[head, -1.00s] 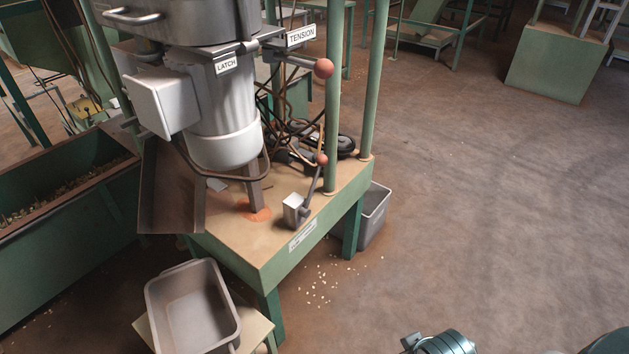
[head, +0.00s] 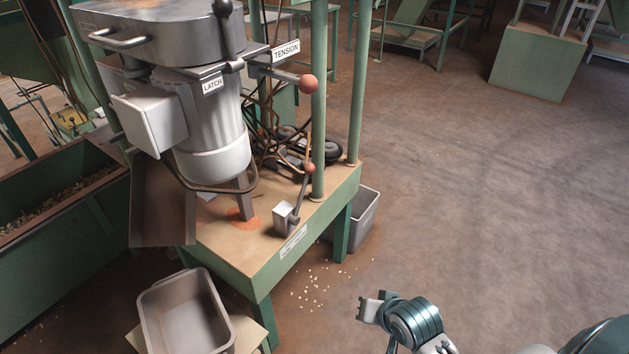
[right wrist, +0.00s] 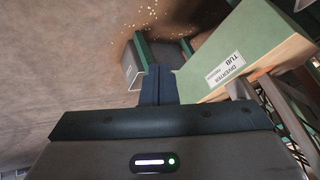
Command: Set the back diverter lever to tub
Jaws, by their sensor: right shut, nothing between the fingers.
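A diverter lever (head: 301,194) with a red ball knob rises from a small grey box (head: 284,217) on the green bench, tilted up and to the right in the head view. It is the only lever of this kind I can make out. A white label (head: 293,242) is on the bench edge below it; in the right wrist view this label (right wrist: 226,66) shows upside down with "DIVERTER" and "TUB". My right gripper (head: 362,309) is shut and empty, low and to the right of the bench, apart from the lever. Its closed fingers (right wrist: 158,84) show in the right wrist view. My left gripper is not in view.
The tension knob (head: 308,84) and a green post (head: 318,110) stand above the lever. A grey tub (head: 185,312) is at the bench's front left, and a grey bin (head: 362,218) is behind its right leg. The floor to the right is open.

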